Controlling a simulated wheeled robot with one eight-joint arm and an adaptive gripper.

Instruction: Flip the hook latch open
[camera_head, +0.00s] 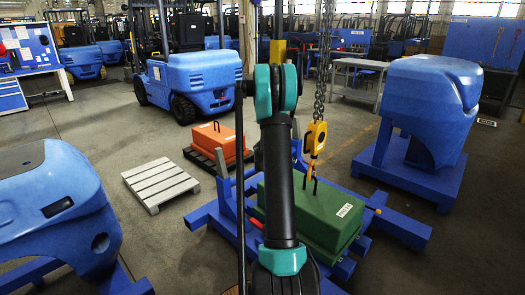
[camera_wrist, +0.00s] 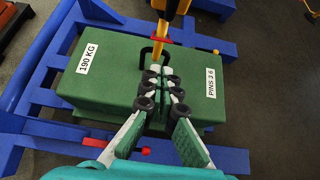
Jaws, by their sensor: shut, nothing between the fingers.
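The yellow hook block (camera_head: 314,138) hangs on a chain over the green counterweight (camera_head: 335,212). In the wrist view the yellow hook (camera_wrist: 171,10) comes down at the top centre, with a small red piece (camera_wrist: 164,40), apparently its latch, across it. Whether the latch is open or closed is not clear. The counterweight's black handle (camera_wrist: 145,55) stands below it, partly hidden. My gripper (camera_wrist: 163,72) is shut and empty, its fingertips just below the hook and in front of the handle; any contact cannot be told. In the head view my arm hides it.
The counterweight (camera_wrist: 110,80) rests on a blue frame (camera_wrist: 35,95) with projecting beams. A red-tipped lever (camera_wrist: 145,151) shows near my fingers. An orange weight (camera_head: 220,142) and an empty pallet (camera_head: 158,184) stand left of my arm. Large blue bodies flank the area.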

